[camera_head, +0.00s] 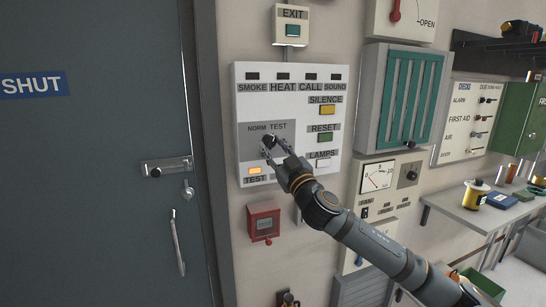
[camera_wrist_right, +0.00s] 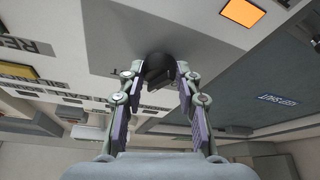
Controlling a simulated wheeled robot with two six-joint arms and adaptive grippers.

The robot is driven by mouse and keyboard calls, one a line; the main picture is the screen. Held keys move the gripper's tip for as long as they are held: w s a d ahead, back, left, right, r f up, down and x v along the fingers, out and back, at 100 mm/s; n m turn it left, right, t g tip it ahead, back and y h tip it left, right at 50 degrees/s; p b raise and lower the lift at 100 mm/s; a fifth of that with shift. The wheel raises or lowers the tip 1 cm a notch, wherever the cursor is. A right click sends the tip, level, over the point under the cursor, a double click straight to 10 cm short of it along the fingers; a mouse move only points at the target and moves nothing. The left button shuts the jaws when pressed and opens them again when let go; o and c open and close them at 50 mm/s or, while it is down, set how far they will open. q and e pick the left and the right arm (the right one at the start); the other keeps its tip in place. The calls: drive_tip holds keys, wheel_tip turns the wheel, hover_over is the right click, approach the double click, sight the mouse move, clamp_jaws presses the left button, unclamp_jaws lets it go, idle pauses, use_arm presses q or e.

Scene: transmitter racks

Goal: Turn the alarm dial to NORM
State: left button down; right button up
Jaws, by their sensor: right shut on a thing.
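The alarm panel (camera_head: 340,108) is a white wall box with a grey plate marked NORM and TEST. The alarm dial (camera_head: 268,141) is a dark knob on that plate, below the two labels. My right gripper (camera_head: 272,148) is at the dial and partly covers it, so where the dial points is hard to tell. In the right wrist view the dark dial (camera_wrist_right: 158,68) sits between the fingertips of my right gripper (camera_wrist_right: 160,82), which is shut on it. The TEST lamp (camera_head: 255,171) at the panel's lower left glows orange. My left gripper is not in view.
SILENCE (camera_head: 327,110), RESET (camera_head: 325,137) and LAMPS (camera_head: 322,163) buttons lie right of the dial. A red call box (camera_head: 264,222) hangs below the panel. A grey door (camera_head: 95,200) marked SHUT is at the left. A shelf (camera_head: 480,212) holding small items is at the right.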

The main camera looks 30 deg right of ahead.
drive_tip(key=n+y+b, duration=0.1)
drive_tip(key=n, duration=0.2)
drive_tip(key=n+y+b, duration=0.2)
drive_tip(key=n, duration=0.1)
drive_tip(key=shift+d+g+b, duration=0.2)
drive_tip(key=shift+g+b, duration=0.1)
drive_tip(key=shift+g, duration=0.1)
drive_tip(key=n+y+b, duration=0.1)
drive_tip(key=n, duration=0.1)
drive_tip(key=n+g+b, duration=0.1)
drive_tip(key=n, duration=0.2)
drive_tip(key=shift+s+d+r+n+g+y+b, duration=0.1)
drive_tip(key=shift+r+n+g+y+b, duration=0.05)
drive_tip(key=shift+n+g+y+b, duration=0.2)
drive_tip(key=shift+r+n+g+y+b, duration=0.25)
drive_tip(key=shift+n+g+y+b, duration=0.15)
drive_tip(key=shift+n+b, duration=0.95)
drive_tip(key=o, duration=1.2)
drive_tip(key=shift+c, duration=0.2)
drive_tip(key=shift+r, duration=0.1)
